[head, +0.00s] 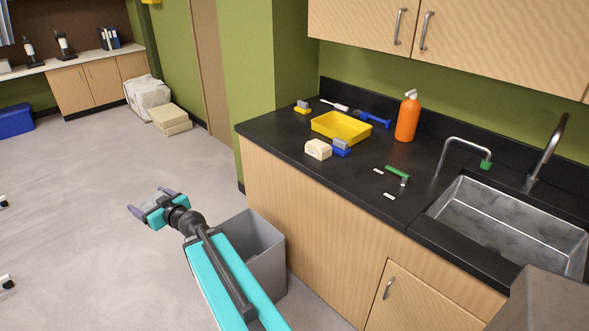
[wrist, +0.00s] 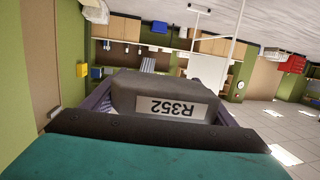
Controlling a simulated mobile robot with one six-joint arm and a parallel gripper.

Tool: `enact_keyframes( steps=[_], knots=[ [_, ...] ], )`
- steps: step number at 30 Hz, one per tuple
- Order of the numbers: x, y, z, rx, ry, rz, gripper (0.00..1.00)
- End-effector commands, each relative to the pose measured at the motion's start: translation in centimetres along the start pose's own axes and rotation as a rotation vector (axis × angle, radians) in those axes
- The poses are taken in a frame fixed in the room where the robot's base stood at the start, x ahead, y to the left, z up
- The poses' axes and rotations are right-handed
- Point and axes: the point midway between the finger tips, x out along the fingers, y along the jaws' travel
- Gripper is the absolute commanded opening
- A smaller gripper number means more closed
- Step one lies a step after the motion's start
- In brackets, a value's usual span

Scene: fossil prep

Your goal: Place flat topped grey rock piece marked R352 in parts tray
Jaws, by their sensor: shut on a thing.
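My gripper (head: 152,206) is out over the floor, left of the counter, in the head view. It is shut on a grey rock piece (wrist: 165,95) with a white label reading R352, upside down in the wrist view. In the head view the piece shows only as a small grey shape between the fingers. The yellow parts tray (head: 341,128) sits on the black counter, well to the right of and beyond my gripper. The tray looks empty from here, though part of its floor is hidden by its near wall.
Around the tray on the counter (head: 285,130) are a cream block (head: 318,149), grey pieces on blue (head: 341,147) and yellow (head: 303,107) bases, a blue tool (head: 373,118) and an orange bottle (head: 407,118). A sink (head: 510,225) is at right. A grey bin (head: 262,250) stands below the counter.

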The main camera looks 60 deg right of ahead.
Motion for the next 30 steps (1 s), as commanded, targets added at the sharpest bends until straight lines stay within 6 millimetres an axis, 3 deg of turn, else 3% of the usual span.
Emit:
enact_keyframes(
  steps=[8, 14, 23, 30],
  knots=[
    [-1.9, 8.6, 0.0, 0.048, 0.007, 0.263, 0.38],
    [-4.4, 14.8, 0.2, 0.081, 0.012, 0.452, 0.38],
    [-9.7, 23.4, 0.8, 0.129, 0.021, 0.724, 0.38],
    [-15.1, 29.4, 1.5, 0.162, 0.027, 0.933, 0.38]
  ],
)
